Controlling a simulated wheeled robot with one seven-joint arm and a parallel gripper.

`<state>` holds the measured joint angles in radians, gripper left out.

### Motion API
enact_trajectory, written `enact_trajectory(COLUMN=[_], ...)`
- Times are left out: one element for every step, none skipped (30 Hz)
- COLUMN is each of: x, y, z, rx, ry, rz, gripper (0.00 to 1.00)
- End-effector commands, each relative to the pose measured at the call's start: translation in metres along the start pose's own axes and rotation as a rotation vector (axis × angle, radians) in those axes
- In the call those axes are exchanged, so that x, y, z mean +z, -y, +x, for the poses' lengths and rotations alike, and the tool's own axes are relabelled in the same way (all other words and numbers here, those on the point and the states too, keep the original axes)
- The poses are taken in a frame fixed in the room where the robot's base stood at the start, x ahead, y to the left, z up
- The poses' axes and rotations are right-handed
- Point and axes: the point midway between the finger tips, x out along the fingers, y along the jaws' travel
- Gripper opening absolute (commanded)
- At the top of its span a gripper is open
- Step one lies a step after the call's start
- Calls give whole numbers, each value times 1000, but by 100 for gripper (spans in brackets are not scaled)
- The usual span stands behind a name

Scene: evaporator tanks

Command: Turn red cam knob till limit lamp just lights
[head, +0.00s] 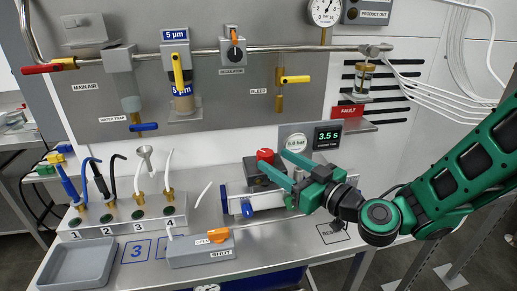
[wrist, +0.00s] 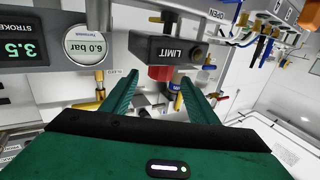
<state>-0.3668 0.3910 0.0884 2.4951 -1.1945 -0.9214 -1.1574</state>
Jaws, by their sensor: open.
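The red cam knob (head: 265,155) sits on top of a dark block (head: 258,176) at the centre of the bench. In the wrist view the red knob (wrist: 160,73) shows against the block labelled LIMIT (wrist: 180,52). My green gripper (head: 274,161) is open, with its fingers pointing at the knob from the right. In the wrist view the fingers of my gripper (wrist: 160,78) are spread to either side of the knob, with gaps showing. I cannot tell how far the fingertips reach past it. I cannot make out a lit limit lamp in either view.
A display reading 3.5 s (head: 327,138) and a 6.0 bar gauge (head: 296,142) stand behind my gripper. A valve box with an orange lever (head: 218,235) and a row of numbered ports (head: 130,222) lie left. A grey tray (head: 75,263) is front left.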

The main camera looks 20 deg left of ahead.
Motion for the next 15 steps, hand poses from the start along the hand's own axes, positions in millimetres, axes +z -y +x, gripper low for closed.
enact_trajectory(x=[-2, -2, -2, -1, -1, -2, -2, -2, -2, -1, -1, -2, -1, -1, -1], y=[2, 2, 2, 2, 2, 2, 2, 2, 2, 1, 2, 1, 1, 1, 1], z=[8, 12, 19, 24, 29, 36, 41, 47, 54, 58, 63, 69, 72, 76, 80], rx=[-4, -4, -4, -5, -4, -4, -4, -4, -4, -3, -3, -2, -2, -2, -2], ry=[-3, -4, -4, -3, -3, -4, -5, -4, -4, -3, -3, -3, -2, -2, -1], rz=[-4, -3, -4, -4, -4, -4, -3, -3, -3, -4, -3, -3, -2, -2, -2], gripper=[54, 54, 54, 54, 54, 54, 54, 54, 54, 54, 54, 54, 54, 54, 54])
